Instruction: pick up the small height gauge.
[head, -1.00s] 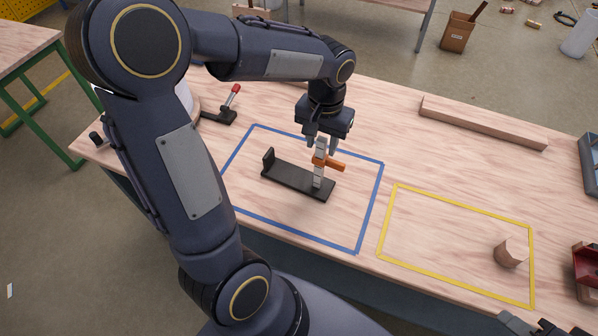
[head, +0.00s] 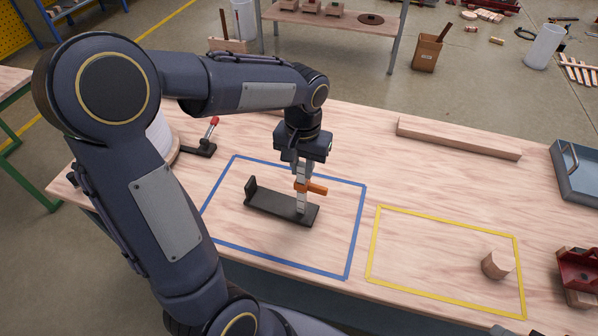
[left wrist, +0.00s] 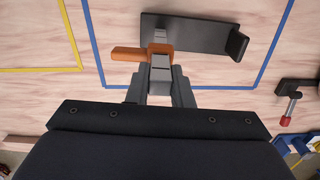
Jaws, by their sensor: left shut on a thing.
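The small height gauge has a long black base (head: 270,205), a grey upright post (head: 301,203) and an orange slider (head: 316,189). It stands upright inside the blue outline on the table. My left gripper (head: 302,166) points down from above and is shut on the top of the post, above the slider. In the left wrist view, the fingers (left wrist: 159,88) close around the post's top, with the orange slider (left wrist: 128,54) and black base (left wrist: 190,32) beyond. The base appears to rest on the table. Only a sliver of my right gripper (head: 500,331) shows at the bottom edge.
A yellow outline (head: 372,240) lies to the right, with a wooden block (head: 497,265) inside. A long wooden bar (head: 458,138) lies behind. A red-handled clamp (head: 205,145) stands behind left. A blue-grey tray (head: 575,172) and a red object (head: 578,270) are at the right.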

